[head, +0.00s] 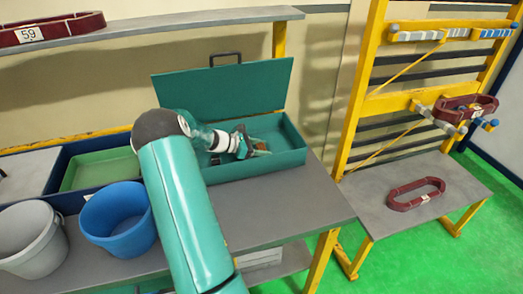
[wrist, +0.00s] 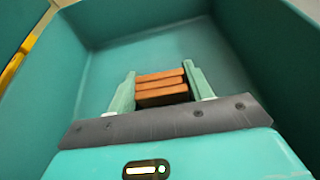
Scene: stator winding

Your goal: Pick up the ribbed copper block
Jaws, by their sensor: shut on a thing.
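The ribbed copper block (wrist: 161,88) is orange-brown with several ridges. In the wrist view it sits between the two green fingers of my gripper (wrist: 160,90), which is shut on it. A small part of the block (head: 262,153) also shows in the head view at the end of my gripper (head: 256,149). Both are inside the open teal box (head: 285,160). I cannot tell whether the block touches the box floor.
The box walls stand close around my gripper, and its lid (head: 225,88) is raised behind. A blue bucket (head: 118,218), a grey bucket (head: 30,235) and a green tray (head: 100,169) are to the left. A shelf (head: 150,28) runs above. The bench in front of the box is clear.

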